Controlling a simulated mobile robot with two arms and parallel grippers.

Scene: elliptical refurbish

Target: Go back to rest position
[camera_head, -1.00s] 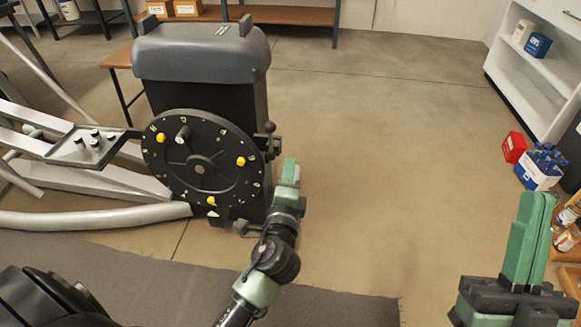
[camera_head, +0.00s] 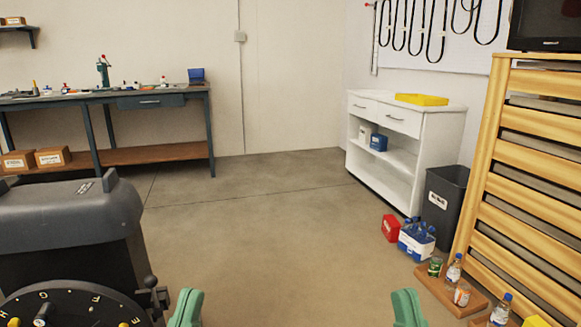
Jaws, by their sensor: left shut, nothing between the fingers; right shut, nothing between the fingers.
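My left gripper (camera_head: 187,308) shows only its green tip at the bottom edge, just right of the machine's black dial (camera_head: 75,305). It is shut and holds nothing. My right gripper (camera_head: 408,308) also shows only its green tip at the bottom edge, right of centre. It is shut and empty. The two grippers are well apart, with bare floor between them. The rest of both arms is out of view. The elliptical's dark grey housing (camera_head: 70,215) stands at the lower left, partly cut off by the frame.
A workbench (camera_head: 150,101) with tools stands along the back left wall. A white cabinet (camera_head: 430,140), a black bin (camera_head: 443,205), a red box (camera_head: 390,228), a crate of blue bottles (camera_head: 416,243) and a slatted wooden rack (camera_head: 525,170) line the right. The middle floor is clear.

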